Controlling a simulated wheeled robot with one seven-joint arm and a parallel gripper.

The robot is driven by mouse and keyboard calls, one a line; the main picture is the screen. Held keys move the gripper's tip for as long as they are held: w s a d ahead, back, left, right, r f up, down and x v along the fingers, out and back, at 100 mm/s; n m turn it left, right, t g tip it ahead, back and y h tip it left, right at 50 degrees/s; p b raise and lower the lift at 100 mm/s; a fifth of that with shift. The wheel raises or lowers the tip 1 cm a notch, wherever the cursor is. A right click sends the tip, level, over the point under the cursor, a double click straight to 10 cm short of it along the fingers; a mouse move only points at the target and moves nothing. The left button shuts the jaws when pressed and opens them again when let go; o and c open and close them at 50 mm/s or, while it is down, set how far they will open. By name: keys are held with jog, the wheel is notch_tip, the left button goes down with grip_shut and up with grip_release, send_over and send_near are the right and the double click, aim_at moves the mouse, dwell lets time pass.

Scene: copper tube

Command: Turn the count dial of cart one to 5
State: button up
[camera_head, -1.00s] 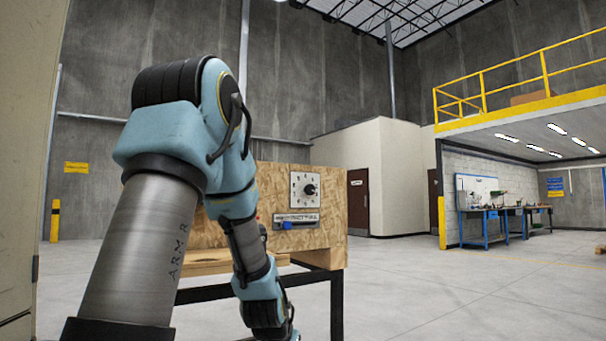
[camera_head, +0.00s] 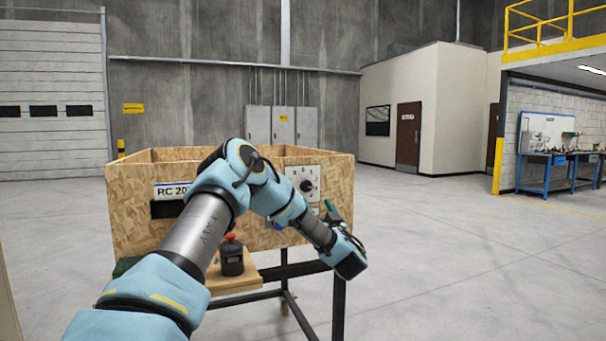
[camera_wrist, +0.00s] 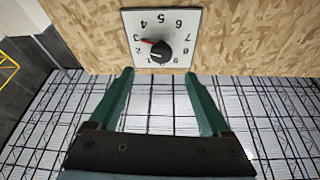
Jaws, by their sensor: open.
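The count dial (camera_head: 307,183) is a round black knob on a white square plate, on the front of a wooden cart box (camera_head: 135,215). In the wrist view the dial (camera_wrist: 157,52) appears upside down at the top. Its red mark points at or near the 3. My gripper (camera_head: 333,208) is in front of the box, slightly right of and below the dial. In the wrist view my gripper (camera_wrist: 160,72) has two green fingers spread wide with nothing between them. The fingertips appear below the dial plate, apart from the knob.
A small wooden shelf (camera_head: 235,284) on the cart's front holds a black block with a red button (camera_head: 231,250). A label (camera_head: 172,190) starting "RC 20" is partly hidden by my arm. Open floor lies to the right, with a blue workbench (camera_head: 550,172) farther back.

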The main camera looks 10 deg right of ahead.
aim_at(307, 186)
jog(key=p+x, duration=0.3)
jog(key=x, duration=0.6)
jog(key=shift+a+r, duration=0.15)
jog(key=shift+p+x, duration=0.4)
jog(key=shift+x, duration=0.45)
grip_shut()
